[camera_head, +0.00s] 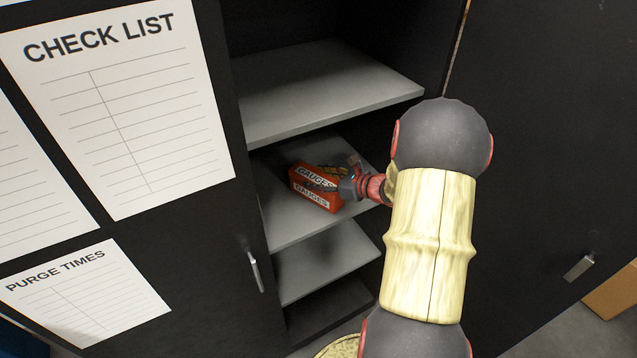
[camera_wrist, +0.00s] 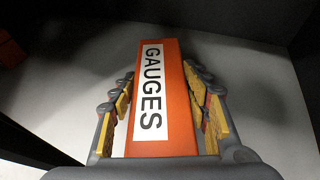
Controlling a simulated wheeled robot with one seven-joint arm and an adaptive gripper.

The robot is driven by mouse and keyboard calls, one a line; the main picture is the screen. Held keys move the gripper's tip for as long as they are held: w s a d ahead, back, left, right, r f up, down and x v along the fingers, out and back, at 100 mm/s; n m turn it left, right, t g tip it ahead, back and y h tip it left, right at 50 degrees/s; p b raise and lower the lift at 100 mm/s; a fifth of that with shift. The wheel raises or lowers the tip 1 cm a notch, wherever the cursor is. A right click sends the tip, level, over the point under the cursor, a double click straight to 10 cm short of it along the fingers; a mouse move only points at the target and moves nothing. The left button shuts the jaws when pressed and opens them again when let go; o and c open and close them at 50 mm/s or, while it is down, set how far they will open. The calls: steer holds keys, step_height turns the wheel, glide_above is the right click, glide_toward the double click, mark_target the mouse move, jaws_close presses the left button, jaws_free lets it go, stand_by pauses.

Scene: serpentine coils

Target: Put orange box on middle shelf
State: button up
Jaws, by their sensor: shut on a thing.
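The orange box (camera_head: 314,187) has white labels reading GAUGES. In the head view it is at the second visible shelf from the top (camera_head: 283,229), inside the open cabinet. In the wrist view the box (camera_wrist: 167,75) lies lengthwise between the yellow-padded fingers. My gripper (camera_head: 338,176) is shut on the box, and its fingers (camera_wrist: 165,98) flank both long sides. The box's underside is hidden, so I cannot tell whether it touches the shelf.
The top shelf (camera_head: 320,92) is bare, as is the shelf below the box (camera_head: 322,262). A cabinet door with paper lists (camera_head: 130,110) stands at the left. A red-orange object (camera_wrist: 10,50) shows at the wrist view's left edge. A cardboard box (camera_head: 612,292) is at the lower right.

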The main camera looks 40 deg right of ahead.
stand_by(0.3)
steer(key=shift+f, duration=0.2)
steer(key=o, duration=1.6)
steer(key=shift+o, duration=0.5)
steer(key=shift+r, duration=0.15)
steer(key=shift+s+d+r, duration=0.1)
steer(key=shift+s+r, duration=0.05)
steer(key=shift+s, duration=0.05)
steer(key=p+v, duration=0.3)
steer(key=v, duration=0.8)
steer(key=shift+s, duration=0.25)
